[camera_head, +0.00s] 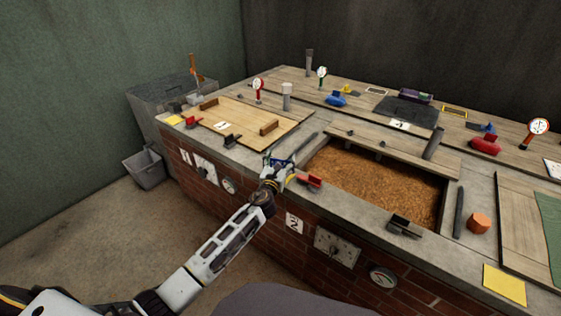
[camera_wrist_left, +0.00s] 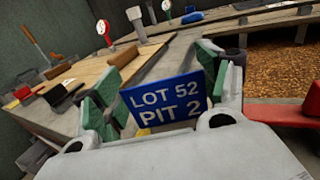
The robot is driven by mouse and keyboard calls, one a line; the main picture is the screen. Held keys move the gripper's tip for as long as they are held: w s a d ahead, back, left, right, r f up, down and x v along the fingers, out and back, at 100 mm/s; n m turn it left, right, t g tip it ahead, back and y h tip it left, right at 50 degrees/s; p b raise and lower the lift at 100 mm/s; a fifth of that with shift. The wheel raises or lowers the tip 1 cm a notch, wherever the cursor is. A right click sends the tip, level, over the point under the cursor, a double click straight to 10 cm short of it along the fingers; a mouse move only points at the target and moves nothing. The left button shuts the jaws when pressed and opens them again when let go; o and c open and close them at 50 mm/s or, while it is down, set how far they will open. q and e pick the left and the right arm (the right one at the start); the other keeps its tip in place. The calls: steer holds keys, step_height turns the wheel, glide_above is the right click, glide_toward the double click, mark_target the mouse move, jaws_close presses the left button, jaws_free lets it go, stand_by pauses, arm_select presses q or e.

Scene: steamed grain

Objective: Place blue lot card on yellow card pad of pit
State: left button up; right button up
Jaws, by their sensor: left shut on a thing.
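The blue lot card (camera_wrist_left: 166,98), lettered "LOT 52 PIT 2", stands upright between the green-padded fingers of my left gripper (camera_wrist_left: 155,92). In the head view the left gripper (camera_head: 277,163) is shut on it over the counter's front ledge, left of the open grain pit (camera_head: 375,183). A small yellow patch (camera_wrist_left: 143,131) shows just below the card in the wrist view; I cannot tell whether the card touches it. Other yellow pads lie at the far left corner (camera_head: 173,120) and front right (camera_head: 505,284). My right gripper is not in view.
A red-handled latch (camera_head: 309,180) sits close right of the gripper. A wooden lid (camera_head: 235,122) with a dark bracket (camera_head: 232,141) lies to the left.

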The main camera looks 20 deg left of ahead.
arm_select(q)
steer(key=o, duration=0.4)
steer(key=shift+f, duration=0.1)
steer(key=o, duration=0.5)
